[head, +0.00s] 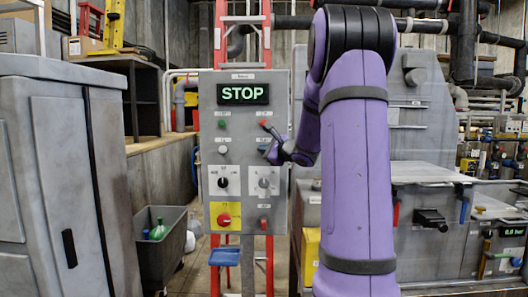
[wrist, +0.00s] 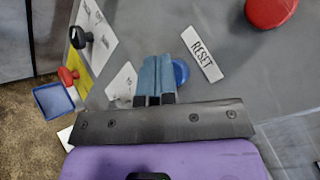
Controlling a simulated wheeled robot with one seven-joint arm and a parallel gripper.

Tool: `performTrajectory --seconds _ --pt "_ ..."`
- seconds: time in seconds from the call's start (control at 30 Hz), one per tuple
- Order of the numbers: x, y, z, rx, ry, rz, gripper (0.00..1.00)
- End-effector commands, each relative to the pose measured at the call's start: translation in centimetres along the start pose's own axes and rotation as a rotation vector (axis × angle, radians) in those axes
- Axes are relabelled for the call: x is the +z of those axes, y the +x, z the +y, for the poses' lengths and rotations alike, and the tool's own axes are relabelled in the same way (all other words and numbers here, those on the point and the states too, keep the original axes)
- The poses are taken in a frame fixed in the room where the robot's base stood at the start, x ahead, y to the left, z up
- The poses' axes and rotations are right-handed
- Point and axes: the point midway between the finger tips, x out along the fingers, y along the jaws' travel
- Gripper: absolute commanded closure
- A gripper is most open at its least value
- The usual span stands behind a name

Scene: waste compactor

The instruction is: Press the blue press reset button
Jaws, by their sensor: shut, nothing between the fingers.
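The blue press reset button (wrist: 181,72) sits on the grey control panel (head: 211,135), next to a label reading RESET (wrist: 203,54). In the head view the blue button (head: 262,148) is a small spot mostly hidden by my gripper tip. My gripper (head: 270,153) comes in from the right, in front of the panel. In the wrist view its fingers (wrist: 154,72) are together and empty. They overlap the button's left side in the picture. I cannot tell whether they touch the button.
A red button (wrist: 270,12) is near the blue one. A STOP display (head: 242,94), green button (head: 222,124), white button (head: 223,150), selector dial (head: 223,182) and red emergency stop (head: 224,219) are on the panel. A grey bin (head: 150,262) stands lower left.

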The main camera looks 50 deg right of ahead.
Motion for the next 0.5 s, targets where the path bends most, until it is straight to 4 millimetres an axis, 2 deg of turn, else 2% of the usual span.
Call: performTrajectory --seconds 0.5 --pt "0.38 -0.45 0.35 0.0 -0.001 0.0 1.0"
